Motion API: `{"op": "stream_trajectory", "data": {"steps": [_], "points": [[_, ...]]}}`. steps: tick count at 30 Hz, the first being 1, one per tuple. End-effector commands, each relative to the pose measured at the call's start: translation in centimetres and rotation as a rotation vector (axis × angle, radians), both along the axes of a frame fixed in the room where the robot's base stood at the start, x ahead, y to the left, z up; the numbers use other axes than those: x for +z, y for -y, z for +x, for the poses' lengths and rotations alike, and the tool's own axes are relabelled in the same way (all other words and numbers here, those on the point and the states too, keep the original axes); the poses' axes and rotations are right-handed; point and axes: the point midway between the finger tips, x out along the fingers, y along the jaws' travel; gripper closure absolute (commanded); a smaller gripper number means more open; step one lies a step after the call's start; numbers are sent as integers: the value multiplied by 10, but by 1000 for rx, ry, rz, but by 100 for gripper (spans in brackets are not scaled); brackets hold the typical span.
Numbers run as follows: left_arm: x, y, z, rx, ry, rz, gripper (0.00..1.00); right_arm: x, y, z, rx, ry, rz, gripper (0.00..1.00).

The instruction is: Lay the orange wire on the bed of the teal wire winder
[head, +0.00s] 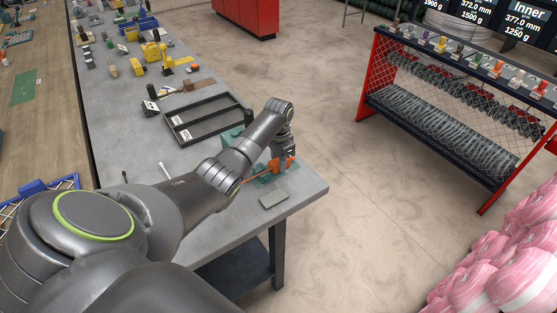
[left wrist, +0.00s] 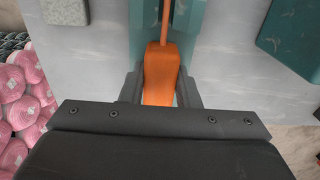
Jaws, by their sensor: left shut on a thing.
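The orange wire (left wrist: 165,22) runs from a thicker orange end (left wrist: 160,75) that sits between the fingers of my left gripper (left wrist: 160,88). In the head view my left gripper (head: 284,160) is low over the near right corner of the bench, shut on that orange end. The thin orange wire (head: 248,180) leads left from it, partly hidden by my arm. The teal wire winder (head: 263,179) lies under and beside the gripper. In the left wrist view, a teal strip (left wrist: 187,30) runs beneath the wire. Whether the wire touches it, I cannot tell.
A grey block (head: 273,199) lies on the bench (head: 225,228) by the front edge. A black tray frame (head: 207,118) stands behind the winder. A teal block (left wrist: 295,35) shows at right in the left wrist view. Pink rolls (head: 490,270) stand off the bench at right.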

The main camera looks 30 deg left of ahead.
Motion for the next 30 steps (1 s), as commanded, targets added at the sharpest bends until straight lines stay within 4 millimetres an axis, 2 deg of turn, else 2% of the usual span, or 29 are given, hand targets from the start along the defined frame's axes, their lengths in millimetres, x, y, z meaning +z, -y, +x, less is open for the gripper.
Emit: {"op": "stream_trajectory", "data": {"steps": [7, 8, 13, 23, 26, 30], "points": [[-1, 0, 0, 0, -1, -1, 97, 0, 0, 0, 0, 0, 0, 64], [-1, 0, 0, 0, -1, -1, 67, 0, 0, 0, 0, 0, 0, 64], [-1, 0, 0, 0, -1, -1, 46, 0, 0, 0, 0, 0, 0, 64], [2, 0, 0, 0, 0, 0, 46, 0, 0, -1, 0, -1, 0, 64], [11, -1, 0, 0, 1, 1, 46, -1, 0, -1, 0, -1, 0, 64], [35, -1, 1, -1, 5, 2, 46, -2, 1, -1, 0, -1, -1, 64]]}}
